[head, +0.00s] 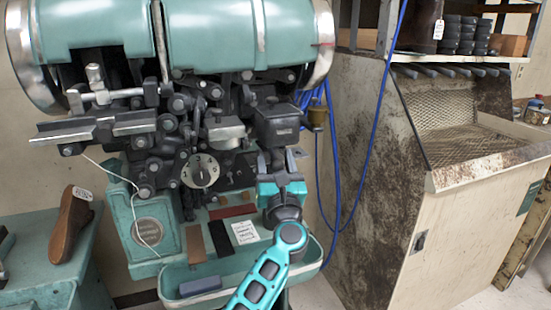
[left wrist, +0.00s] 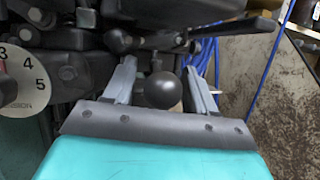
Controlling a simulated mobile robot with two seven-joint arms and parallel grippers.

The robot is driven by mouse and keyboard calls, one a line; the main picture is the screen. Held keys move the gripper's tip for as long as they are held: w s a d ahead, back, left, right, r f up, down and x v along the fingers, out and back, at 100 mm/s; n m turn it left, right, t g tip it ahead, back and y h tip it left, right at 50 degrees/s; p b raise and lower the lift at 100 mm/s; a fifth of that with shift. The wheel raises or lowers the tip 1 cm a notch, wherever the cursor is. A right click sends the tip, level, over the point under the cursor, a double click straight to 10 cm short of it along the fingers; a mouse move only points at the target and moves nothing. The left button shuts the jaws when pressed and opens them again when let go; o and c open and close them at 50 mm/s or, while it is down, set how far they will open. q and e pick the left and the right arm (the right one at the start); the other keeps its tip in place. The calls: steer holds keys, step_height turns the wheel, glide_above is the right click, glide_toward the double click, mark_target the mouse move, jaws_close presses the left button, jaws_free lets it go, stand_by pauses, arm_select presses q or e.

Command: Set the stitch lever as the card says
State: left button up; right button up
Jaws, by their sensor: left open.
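The stitching machine (head: 100,25) is teal with dark metal works. Its white numbered dial (head: 200,171) also shows at the left edge of the left wrist view (left wrist: 22,82), where 3, 4 and 5 are readable. A round black ball knob (left wrist: 160,90), apparently the lever's, sits between the two fingers of my open left gripper (left wrist: 160,72), with gaps on both sides. In the head view, my left gripper (head: 277,164) is right of the dial, hiding the knob. A white card (head: 245,232) lies below the dial; its writing is too small to read. My right gripper is not in view.
Leather strips (head: 195,243) lie beside the card. A grey block (head: 200,286) sits in the teal tray (head: 165,280) below. Blue cables (head: 362,160) hang right of my gripper, before a stained cabinet (head: 360,190).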

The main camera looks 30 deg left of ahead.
arm_select(q)
steer(key=shift+c, duration=0.4)
jaws_close()
steer(key=shift+a, duration=0.1)
steer(key=shift+s+a+r+m+t+h+p, duration=0.1)
steer(key=shift+s+a+m+t+h+p, duration=0.2)
steer(key=shift+t+h, duration=0.2)
steer(key=shift+s+a+m+t+h+p, duration=0.1)
steer(key=shift+s+a+m+t+h, duration=0.1)
steer(key=shift+a+m+t+h, duration=0.3)
steer(key=shift+d, duration=0.15)
steer(key=shift+o, duration=0.4)
jaws_free()
